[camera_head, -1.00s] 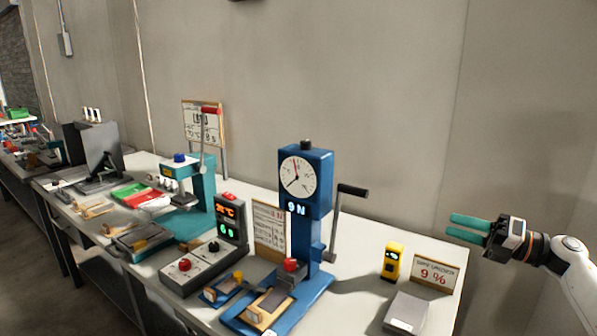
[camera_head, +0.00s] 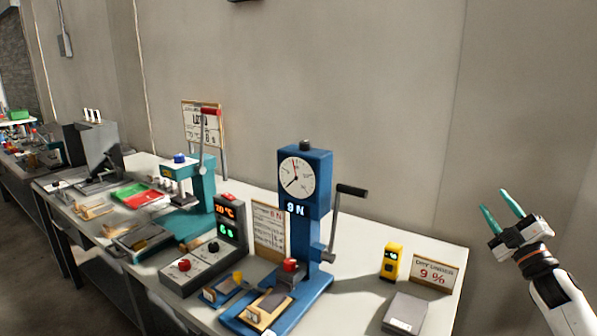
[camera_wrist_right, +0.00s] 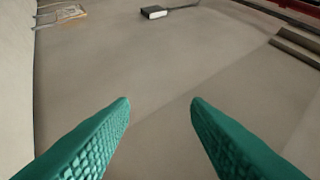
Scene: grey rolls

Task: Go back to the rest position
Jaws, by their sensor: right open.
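My right gripper (camera_head: 501,204) is at the right of the head view, beyond the right end of the workbench. Its two green fingers point up and to the left. They stand apart with nothing between them. In the right wrist view the textured green fingers (camera_wrist_right: 160,105) are also apart and empty, with a plain grey-beige surface behind them. My left gripper is not in view.
The bench (camera_head: 350,312) carries a blue press with a dial (camera_head: 305,178), a grey control box (camera_head: 205,262), a teal press (camera_head: 200,190), a yellow meter (camera_head: 391,262), a "9 %" sign (camera_head: 434,273) and a grey block (camera_head: 405,313). Bare wall (camera_head: 390,90) stands behind.

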